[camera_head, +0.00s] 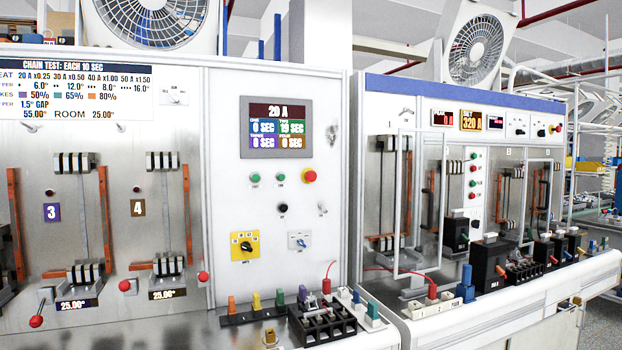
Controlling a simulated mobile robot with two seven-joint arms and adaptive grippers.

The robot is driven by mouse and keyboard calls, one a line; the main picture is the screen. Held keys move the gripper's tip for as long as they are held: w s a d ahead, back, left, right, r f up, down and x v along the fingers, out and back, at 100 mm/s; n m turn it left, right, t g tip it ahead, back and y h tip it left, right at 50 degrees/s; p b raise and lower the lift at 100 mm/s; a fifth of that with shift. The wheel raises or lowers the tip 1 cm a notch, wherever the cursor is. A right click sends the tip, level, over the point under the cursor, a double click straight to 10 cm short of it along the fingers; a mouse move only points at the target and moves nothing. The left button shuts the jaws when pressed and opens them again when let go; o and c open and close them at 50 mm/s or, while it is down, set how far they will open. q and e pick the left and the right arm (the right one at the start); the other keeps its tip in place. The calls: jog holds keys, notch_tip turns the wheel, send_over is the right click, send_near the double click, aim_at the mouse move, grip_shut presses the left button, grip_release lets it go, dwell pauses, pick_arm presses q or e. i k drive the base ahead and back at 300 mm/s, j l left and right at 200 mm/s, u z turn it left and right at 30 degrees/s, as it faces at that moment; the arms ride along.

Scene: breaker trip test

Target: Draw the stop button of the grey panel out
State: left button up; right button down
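The grey panel (219,150) fills the left and middle of the head view. The view is too small to tell whether the button is pressed in or out. Nothing covers it. Neither of my grippers is in view.
Below are a black selector (283,208), a yellow rotary switch (245,245) and a toggle (322,208). Terminals and a black block (322,325) stand on the ledge. A second, blue-topped panel (450,92) at right has a similar red button (557,128).

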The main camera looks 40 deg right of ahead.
aim_at(310, 176)
jog(key=i+l+z, duration=0.2)
jog(key=l, duration=0.2)
jog(key=l+z, duration=0.25)
jog(key=l, duration=0.2)
jog(key=i+l+z, duration=0.2)
jog(key=l, duration=0.15)
jog(key=k, duration=0.05)
